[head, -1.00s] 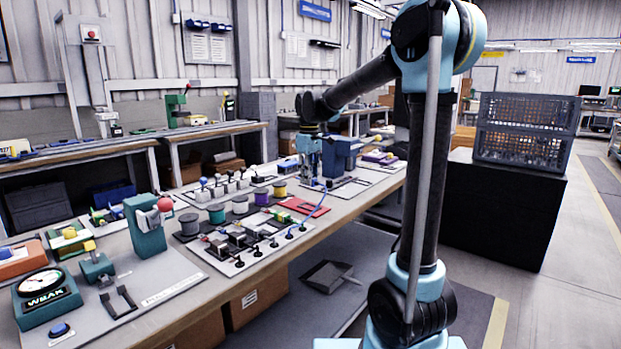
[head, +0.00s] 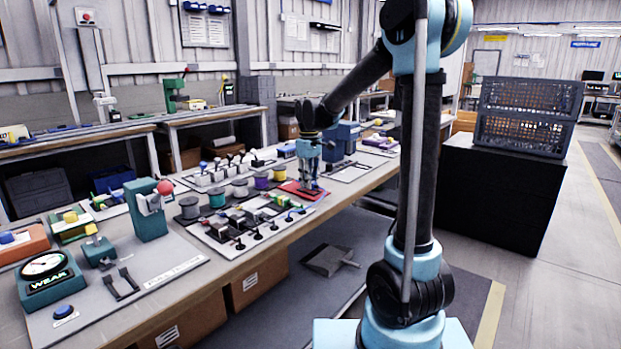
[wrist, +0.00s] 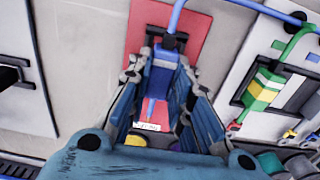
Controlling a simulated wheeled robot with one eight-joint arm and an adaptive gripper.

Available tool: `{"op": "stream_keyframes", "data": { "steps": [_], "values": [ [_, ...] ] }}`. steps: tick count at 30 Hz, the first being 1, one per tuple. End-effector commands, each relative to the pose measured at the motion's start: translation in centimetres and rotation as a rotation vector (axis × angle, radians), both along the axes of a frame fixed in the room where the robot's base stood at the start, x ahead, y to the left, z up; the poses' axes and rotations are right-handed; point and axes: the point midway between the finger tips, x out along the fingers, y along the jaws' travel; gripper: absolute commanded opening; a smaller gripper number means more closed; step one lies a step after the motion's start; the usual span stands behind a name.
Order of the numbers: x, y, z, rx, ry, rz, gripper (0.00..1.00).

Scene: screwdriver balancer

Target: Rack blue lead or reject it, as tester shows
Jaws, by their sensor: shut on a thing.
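My gripper (head: 310,192) is shut on the blue lead (wrist: 163,62), which sits between the fingers (wrist: 152,88) in the wrist view. Its blue cable runs off past the top of that view. The gripper is over the red plate (head: 288,187), which also shows behind the lead in the wrist view (wrist: 194,42). I cannot tell whether the lead touches the plate. A small white label (wrist: 147,126) lies on the red. The tester (head: 45,282) at the bench's near left has a round dial and reads "WEAK".
A pale board (head: 213,241) with black pegs and several small parts lies left of the red plate. Spools (head: 217,197) stand behind it. A teal press (head: 146,212) with a red ball stands near the tester. Another fixture board (head: 352,172) lies to the right.

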Motion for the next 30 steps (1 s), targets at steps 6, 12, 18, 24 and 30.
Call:
{"op": "stream_keyframes", "data": {
  "steps": [6, 12, 18, 24, 30],
  "values": [
    [0.02, -0.07, -0.07, 0.000, 0.000, -0.001, 0.00],
    [0.04, -0.12, -0.05, 0.000, 0.000, -0.002, 0.00],
    [0.03, -0.14, -0.12, 0.000, 0.000, -0.002, 0.00],
    [0.04, -0.14, -0.41, 0.000, 0.000, -0.002, 0.00],
    [0.04, -0.16, -0.72, 0.000, 0.000, -0.002, 0.00]
  ]
}}
